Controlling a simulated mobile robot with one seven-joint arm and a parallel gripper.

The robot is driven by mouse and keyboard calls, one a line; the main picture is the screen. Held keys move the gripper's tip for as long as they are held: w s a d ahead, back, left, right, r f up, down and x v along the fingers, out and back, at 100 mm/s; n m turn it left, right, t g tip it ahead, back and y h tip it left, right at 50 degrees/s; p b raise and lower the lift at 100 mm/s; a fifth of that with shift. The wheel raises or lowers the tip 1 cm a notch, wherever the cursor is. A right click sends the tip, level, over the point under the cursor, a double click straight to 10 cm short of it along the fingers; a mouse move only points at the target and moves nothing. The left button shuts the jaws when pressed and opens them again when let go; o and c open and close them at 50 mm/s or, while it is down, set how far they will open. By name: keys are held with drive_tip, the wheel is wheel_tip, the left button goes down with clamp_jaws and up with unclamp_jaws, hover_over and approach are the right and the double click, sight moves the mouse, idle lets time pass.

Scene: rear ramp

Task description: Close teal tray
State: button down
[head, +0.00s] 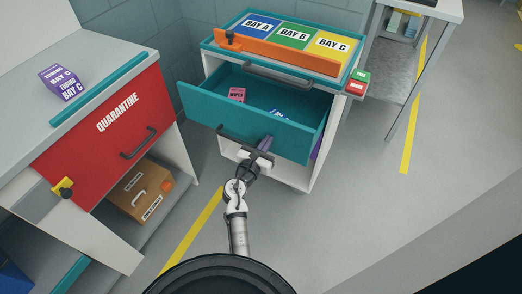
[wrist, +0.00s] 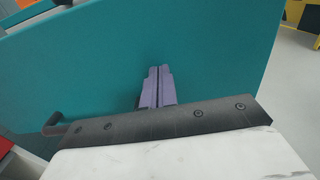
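The teal tray (head: 292,138) is a drawer pulled out of the white cabinet. It holds a pink box (head: 236,95) and a blue item, partly hidden by the front panel. A dark bar handle (head: 236,138) is on its front, and its end shows in the wrist view (wrist: 54,124). My gripper (head: 265,143) is at the right part of the tray's front, by the handle. In the wrist view its purple fingers (wrist: 158,86) lie side by side, shut with nothing visible between them, and point at the teal panel. I cannot tell if they touch it.
The cabinet top carries an orange bar (head: 275,53) and labelled bays. A red quarantine drawer (head: 105,125) is at the left, above a brown box (head: 139,192). A grey table (head: 392,65) stands at the right. The floor on the right is clear.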

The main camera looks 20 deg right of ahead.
drive_tip(key=b+x, duration=0.3)
drive_tip(key=x, duration=1.4)
drive_tip(key=shift+w+d, duration=0.25)
drive_tip(key=shift+d, duration=0.1)
drive_tip(key=shift+w+d, duration=0.15)
drive_tip(key=shift+d, duration=0.05)
drive_tip(key=shift+w+r, duration=0.1)
drive_tip(key=shift+r, duration=0.25)
drive_tip(key=shift+r, duration=0.1)
